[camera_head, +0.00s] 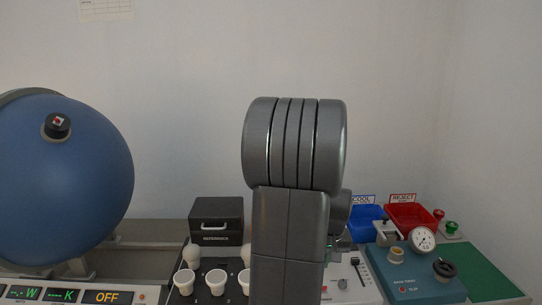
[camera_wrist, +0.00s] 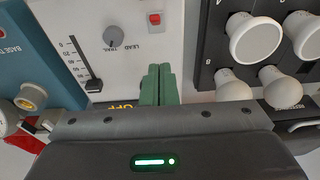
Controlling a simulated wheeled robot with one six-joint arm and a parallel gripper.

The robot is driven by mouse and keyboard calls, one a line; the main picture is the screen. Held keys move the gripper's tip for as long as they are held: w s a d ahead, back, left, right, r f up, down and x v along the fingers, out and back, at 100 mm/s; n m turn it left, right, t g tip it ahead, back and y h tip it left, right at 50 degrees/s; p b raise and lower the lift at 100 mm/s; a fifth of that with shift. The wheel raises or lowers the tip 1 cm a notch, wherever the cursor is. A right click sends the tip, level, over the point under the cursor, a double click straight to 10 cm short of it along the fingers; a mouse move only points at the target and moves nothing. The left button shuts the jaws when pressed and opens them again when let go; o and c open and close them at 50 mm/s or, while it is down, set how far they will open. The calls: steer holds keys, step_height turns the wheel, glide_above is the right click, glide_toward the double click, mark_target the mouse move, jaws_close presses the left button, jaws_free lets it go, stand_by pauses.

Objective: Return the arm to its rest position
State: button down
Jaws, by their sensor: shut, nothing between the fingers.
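My arm (camera_head: 290,220) rises in the middle of the head view, its thick grey joint at the top. My gripper is hidden behind or below the arm there. In the wrist view my gripper (camera_wrist: 158,84) shows its two green fingers pressed together, shut and empty.
A big blue sphere (camera_head: 65,180) stands at left. Blue (camera_head: 362,222) and red (camera_head: 411,217) bins and a teal tester (camera_head: 418,275) are at right. White bulbs (camera_wrist: 254,40) sit beside the fingers.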

steer(key=shift+w+r+p, duration=0.1)
steer(key=shift+r+p, duration=0.15)
steer(key=shift+p, duration=0.1)
steer(key=shift+s+r, duration=0.2)
steer(key=shift+r, duration=0.95)
steer(key=shift+s+r, duration=0.15)
steer(key=shift+r, duration=1)
steer(key=shift+f, duration=0.1)
